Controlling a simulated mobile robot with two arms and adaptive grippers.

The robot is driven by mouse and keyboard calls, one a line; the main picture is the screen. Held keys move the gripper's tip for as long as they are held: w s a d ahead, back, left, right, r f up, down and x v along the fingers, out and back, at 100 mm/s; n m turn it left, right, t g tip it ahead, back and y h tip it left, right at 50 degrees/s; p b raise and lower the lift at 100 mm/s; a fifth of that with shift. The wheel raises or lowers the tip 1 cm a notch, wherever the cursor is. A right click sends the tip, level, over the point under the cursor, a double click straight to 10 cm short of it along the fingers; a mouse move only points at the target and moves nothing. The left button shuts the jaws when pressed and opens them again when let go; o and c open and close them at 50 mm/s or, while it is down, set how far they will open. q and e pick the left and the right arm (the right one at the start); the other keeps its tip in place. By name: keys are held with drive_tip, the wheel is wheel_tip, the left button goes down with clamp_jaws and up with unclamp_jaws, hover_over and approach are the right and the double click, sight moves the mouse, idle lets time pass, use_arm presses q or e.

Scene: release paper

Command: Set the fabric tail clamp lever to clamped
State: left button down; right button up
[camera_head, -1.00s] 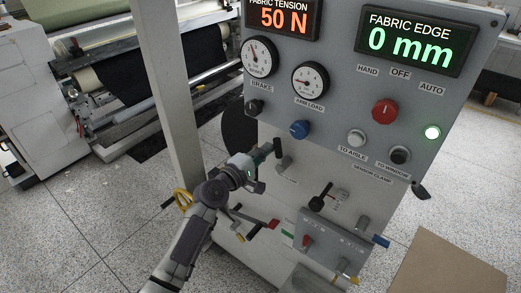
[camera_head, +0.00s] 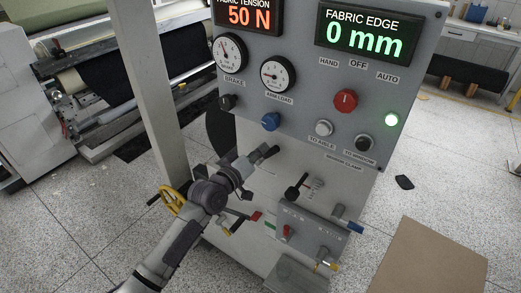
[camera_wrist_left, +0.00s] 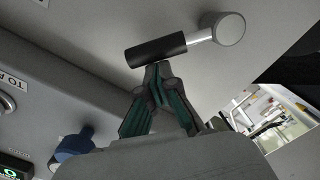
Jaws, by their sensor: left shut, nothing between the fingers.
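The lever that my left arm reaches has a black grip (camera_head: 268,152) and sits on the grey panel face below the blue knob. The grip points to the right in the head view. In the left wrist view, its black grip (camera_wrist_left: 156,49), silver shaft and round hub (camera_wrist_left: 222,29) show clearly. My left gripper (camera_head: 255,157) is shut and empty, with its fingertips (camera_wrist_left: 158,68) at the side of the black grip, seemingly touching it. The fingers are not around the grip. The gripper hides the hub in the head view. My right gripper is out of view.
A second black lever (camera_head: 297,187) sits lower right, above a grey box (camera_head: 310,235) with small coloured levers. The blue knob (camera_head: 271,121) is just above my gripper. A post (camera_head: 150,90) stands left of the panel. A brown board (camera_head: 430,260) lies at right.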

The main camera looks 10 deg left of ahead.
use_arm(q)
drive_tip(key=shift+s+d+f+m, duration=0.15)
drive_tip(key=shift+d+f+m, duration=0.2)
drive_tip(key=shift+m, duration=0.25)
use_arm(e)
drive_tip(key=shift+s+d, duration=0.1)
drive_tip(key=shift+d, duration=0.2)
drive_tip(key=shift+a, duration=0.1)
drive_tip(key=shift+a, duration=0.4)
